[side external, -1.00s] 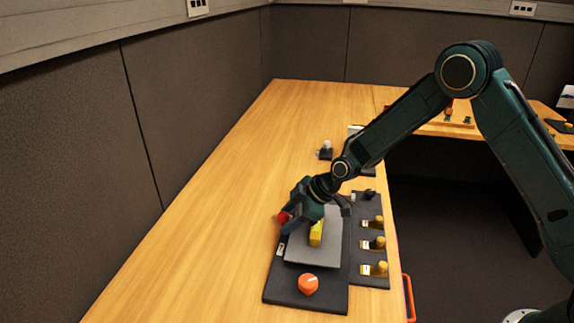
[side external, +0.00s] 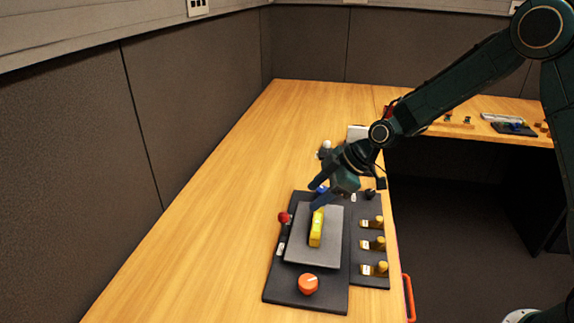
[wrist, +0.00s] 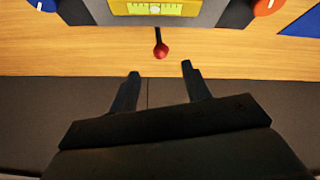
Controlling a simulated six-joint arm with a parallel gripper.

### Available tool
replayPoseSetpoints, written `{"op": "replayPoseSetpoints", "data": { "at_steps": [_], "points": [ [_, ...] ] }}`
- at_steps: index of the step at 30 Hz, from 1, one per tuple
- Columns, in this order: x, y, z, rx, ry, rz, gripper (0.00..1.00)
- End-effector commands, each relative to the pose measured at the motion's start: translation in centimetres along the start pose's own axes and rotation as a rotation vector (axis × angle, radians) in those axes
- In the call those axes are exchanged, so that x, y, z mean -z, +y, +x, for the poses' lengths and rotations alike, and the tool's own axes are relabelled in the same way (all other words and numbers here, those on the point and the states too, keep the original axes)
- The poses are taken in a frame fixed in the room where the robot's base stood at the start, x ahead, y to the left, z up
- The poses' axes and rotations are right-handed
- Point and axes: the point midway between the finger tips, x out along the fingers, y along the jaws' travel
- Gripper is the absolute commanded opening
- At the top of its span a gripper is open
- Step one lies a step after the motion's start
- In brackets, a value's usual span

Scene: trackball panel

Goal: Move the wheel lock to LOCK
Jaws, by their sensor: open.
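The dark panel (side external: 284,288) lies on the wooden desk with a raised grey plate (side external: 312,258) and a yellow block (side external: 316,232) on it. A red ball-ended lever (side external: 284,217) stands at its left edge; in the wrist view the red ball (wrist: 161,51) lies just beyond and between the fingertips, apart from them. An orange knob (side external: 308,284) with a white pointer is at the near end, and a blue knob (side external: 322,190) at the far end. No lettering is readable, so I cannot tell which control is the wheel lock. My gripper (side external: 316,195) is open and empty, over the far part of the panel.
A narrow strip with several yellow-knobbed switches (side external: 379,243) adjoins the panel on the right, with a black knob (side external: 370,194) at its far end. A small white-topped control (side external: 325,148) stands farther back. The desk left of the panel is clear.

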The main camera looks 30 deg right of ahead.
Motion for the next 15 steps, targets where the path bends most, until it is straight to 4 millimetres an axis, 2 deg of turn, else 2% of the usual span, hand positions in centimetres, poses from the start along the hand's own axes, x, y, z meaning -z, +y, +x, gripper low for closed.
{"op": "replayPoseSetpoints", "data": {
  "at_steps": [8,15],
  "points": [
    [-0.01,-0.02,-0.07,0.000,0.000,0.000,0.48],
    [0.40,0.36,0.16,0.015,0.010,0.019,0.01]
  ]
}}
